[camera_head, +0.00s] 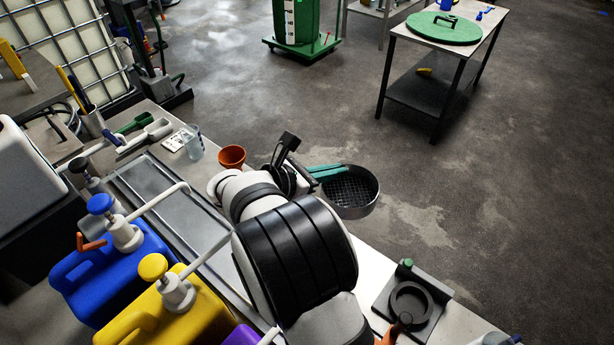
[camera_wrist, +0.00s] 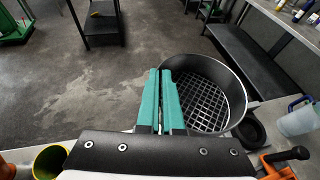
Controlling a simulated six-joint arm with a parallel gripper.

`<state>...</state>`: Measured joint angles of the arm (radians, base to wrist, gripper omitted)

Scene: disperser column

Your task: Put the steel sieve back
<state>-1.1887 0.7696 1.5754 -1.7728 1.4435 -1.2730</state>
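The steel sieve (camera_head: 362,207) is a round, dark-walled pan with a wire mesh floor. In the head view it appears past the bench edge, against the floor, with its open top facing up. My gripper (camera_head: 328,170) is at its left side. In the wrist view the two teal fingers of my gripper (camera_wrist: 160,72) lie close together at the left wall of the sieve (camera_wrist: 235,95), pinching its rim. The part of the wall between the fingers is hidden.
A black fixture with a ring (camera_head: 410,300) sits on the bench at the lower right. An orange cup (camera_head: 232,157), a clear beaker (camera_head: 193,145) and a metal tray (camera_head: 160,190) are to the left. Blue (camera_head: 118,275) and yellow (camera_head: 165,318) pump canisters stand at the front left.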

